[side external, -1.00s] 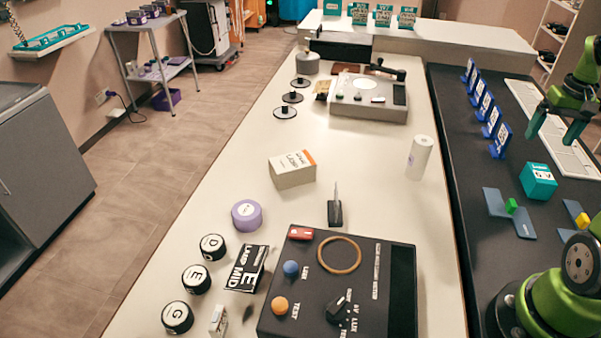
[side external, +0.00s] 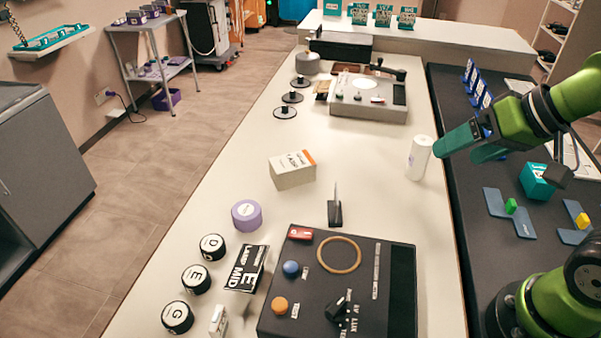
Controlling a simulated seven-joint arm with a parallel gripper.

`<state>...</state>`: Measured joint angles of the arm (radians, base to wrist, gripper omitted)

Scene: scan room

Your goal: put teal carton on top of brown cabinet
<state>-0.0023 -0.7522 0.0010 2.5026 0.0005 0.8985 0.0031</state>
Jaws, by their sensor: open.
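The teal carton (side external: 535,184) sits on the dark mat at the right, with a white label on top. I cannot make out a brown cabinet; a grey cabinet (side external: 45,180) stands on the floor at the far left.
A white cylinder (side external: 420,158) stands on the pale counter (side external: 370,200) close to my fingertips. An orange-and-white box (side external: 292,171), a black meter box (side external: 340,285) and a grey device (side external: 368,97) also stand there. Blue stands (side external: 478,95) line the dark mat (side external: 470,225).

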